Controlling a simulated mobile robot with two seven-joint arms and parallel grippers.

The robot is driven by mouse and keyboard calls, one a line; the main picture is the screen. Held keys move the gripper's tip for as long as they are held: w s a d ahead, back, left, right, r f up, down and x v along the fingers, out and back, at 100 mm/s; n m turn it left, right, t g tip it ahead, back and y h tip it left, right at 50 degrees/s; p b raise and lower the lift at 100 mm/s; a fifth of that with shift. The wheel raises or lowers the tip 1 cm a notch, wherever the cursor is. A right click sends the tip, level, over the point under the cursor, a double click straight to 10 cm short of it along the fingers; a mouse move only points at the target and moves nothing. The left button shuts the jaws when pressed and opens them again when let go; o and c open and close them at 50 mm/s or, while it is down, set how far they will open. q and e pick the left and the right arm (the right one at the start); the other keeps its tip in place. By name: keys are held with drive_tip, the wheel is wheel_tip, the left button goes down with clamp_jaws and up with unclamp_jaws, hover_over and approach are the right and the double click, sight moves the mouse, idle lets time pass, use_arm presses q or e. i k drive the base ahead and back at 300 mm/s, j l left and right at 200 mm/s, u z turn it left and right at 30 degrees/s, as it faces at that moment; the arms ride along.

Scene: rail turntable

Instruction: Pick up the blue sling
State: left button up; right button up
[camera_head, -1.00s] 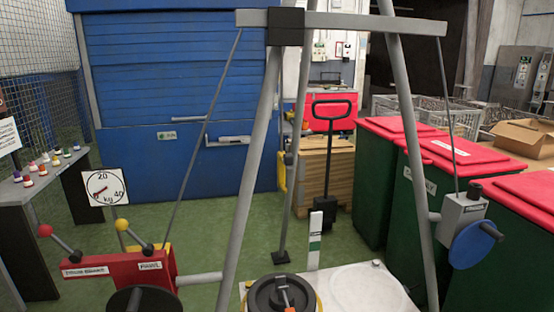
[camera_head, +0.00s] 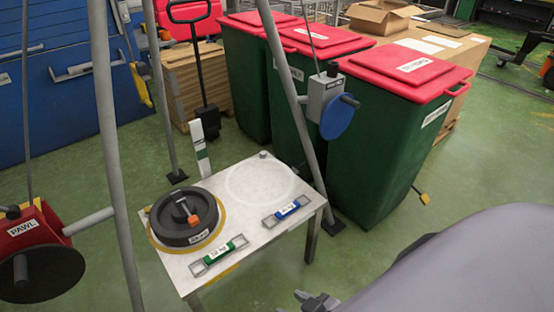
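The blue sling (camera_head: 288,209) lies on the right front part of the white table (camera_head: 250,222), a short blue band with a white label between two grey end frames. A similar green sling (camera_head: 220,252) lies to its left and nearer. My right arm comes in from the lower right, and the dark tip of its gripper (camera_head: 317,301) shows at the bottom edge, below and apart from the table and the blue sling. Most of that gripper is cut off, so its opening is unclear. My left gripper is out of view.
A black round weight (camera_head: 187,217) with an orange-marked hook sits on the table's left. Grey frame legs (camera_head: 295,100) rise around the table. A blue hand wheel (camera_head: 338,117) hangs at the right leg. Green bins with red lids (camera_head: 405,68) stand behind.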

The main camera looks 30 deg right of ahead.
sight(285, 212)
drive_tip(key=z, duration=1.1)
